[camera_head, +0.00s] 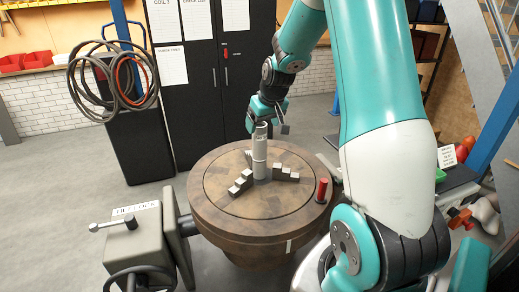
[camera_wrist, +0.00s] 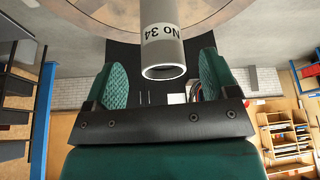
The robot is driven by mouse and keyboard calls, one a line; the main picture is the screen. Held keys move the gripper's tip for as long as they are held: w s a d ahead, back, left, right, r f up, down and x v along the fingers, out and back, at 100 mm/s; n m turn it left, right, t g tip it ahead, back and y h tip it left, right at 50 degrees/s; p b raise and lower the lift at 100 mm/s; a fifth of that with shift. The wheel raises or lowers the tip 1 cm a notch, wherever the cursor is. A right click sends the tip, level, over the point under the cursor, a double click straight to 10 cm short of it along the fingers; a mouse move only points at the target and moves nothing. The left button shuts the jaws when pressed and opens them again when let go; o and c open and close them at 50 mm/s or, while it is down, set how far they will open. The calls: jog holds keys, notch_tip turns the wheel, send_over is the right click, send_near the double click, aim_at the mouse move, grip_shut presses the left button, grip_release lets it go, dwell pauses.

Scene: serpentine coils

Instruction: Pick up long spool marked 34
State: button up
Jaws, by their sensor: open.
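The long spool marked 34 (camera_wrist: 163,30) is a grey hollow cylinder with a white band reading "No 34". In the wrist view its open end hangs between the tips of my two green-padded fingers. My gripper (camera_wrist: 164,75) is open, with a visible gap on each side of the spool. In the head view the grey spool (camera_head: 259,155) stands upright at the middle of the round wooden table (camera_head: 220,215). My gripper (camera_head: 267,121) is at its top end there. Contact with the spool cannot be told.
Stepped grey blocks (camera_head: 241,182) and (camera_head: 286,173) flank the spool's foot. A red cylinder (camera_head: 322,190) stands near the table's right edge. A grey machine (camera_head: 135,240) is at the front left. Coiled cables (camera_head: 112,85) and a black cabinet (camera_head: 195,90) are behind.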

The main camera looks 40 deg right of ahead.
aim_at(260, 137)
jog(key=p+x, duration=0.1)
jog(key=x, duration=0.3)
jog(key=shift+w, duration=0.2)
jog(key=shift+r, duration=0.15)
grip_shut()
